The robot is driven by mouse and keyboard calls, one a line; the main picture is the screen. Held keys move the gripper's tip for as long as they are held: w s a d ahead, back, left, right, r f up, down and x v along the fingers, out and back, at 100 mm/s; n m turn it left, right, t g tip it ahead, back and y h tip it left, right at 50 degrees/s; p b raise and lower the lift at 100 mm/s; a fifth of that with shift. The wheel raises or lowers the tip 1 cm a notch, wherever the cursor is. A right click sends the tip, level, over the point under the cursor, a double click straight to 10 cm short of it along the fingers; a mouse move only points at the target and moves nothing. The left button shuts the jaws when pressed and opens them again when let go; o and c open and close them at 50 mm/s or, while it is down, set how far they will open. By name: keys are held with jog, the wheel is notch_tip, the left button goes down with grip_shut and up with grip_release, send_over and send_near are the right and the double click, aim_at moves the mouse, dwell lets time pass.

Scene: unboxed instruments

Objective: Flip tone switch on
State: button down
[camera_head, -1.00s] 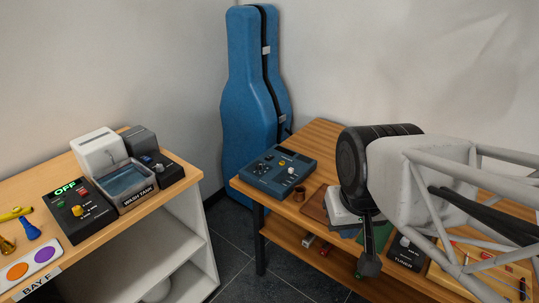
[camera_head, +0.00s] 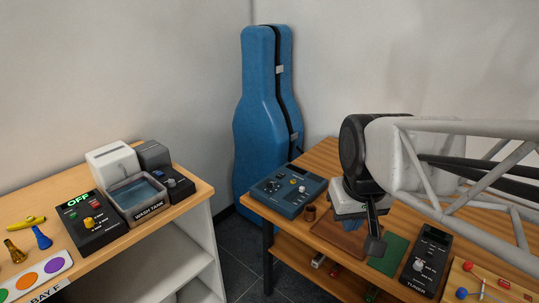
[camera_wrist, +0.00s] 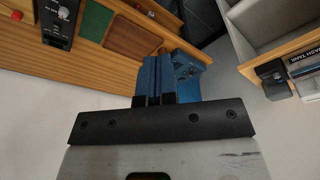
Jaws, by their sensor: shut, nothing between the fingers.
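A blue control box (camera_head: 288,188) with several knobs and small controls sits at the far left of the right-hand table. It also shows in the wrist view (camera_wrist: 187,66). A black tuner (camera_head: 427,260) with a pale control lies nearer on that table; it shows at the upper left of the wrist view (camera_wrist: 57,22). No label reading tone is legible, and I cannot tell any switch's position. My gripper (camera_wrist: 154,99) is shut and empty, apart from both devices. In the head view its fingertips are hard to make out; my wrist is above the table between the two devices.
A brown cup (camera_head: 310,213), a brown mat (camera_head: 335,240) and a green mat (camera_head: 389,256) lie between the devices. A tall blue instrument case (camera_head: 262,110) stands behind. The left table holds a wash tank (camera_head: 137,198) and a black box reading OFF (camera_head: 95,222).

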jog(key=w+a+r+n+g, duration=0.1)
jog(key=w+r+n, duration=0.15)
jog(key=w, duration=1.35)
jog(key=n+g+y, duration=0.1)
jog(key=n+g, duration=0.1)
jog(key=n, duration=0.4)
send_over(279, 176)
jog(key=d, duration=0.1)
notch_tip(279, 176, down, 16)
jog(key=shift+w+d+f, duration=0.15)
jog(key=shift+w+f, duration=0.2)
jog(key=shift+w, duration=0.35)
jog(key=shift+f, duration=0.1)
jog(key=f, duration=0.9)
jog(key=s+a+f, duration=0.1)
jog(key=f, duration=0.3)
jog(key=shift+s+a+f, duration=0.1)
jog(key=shift+f, duration=0.25)
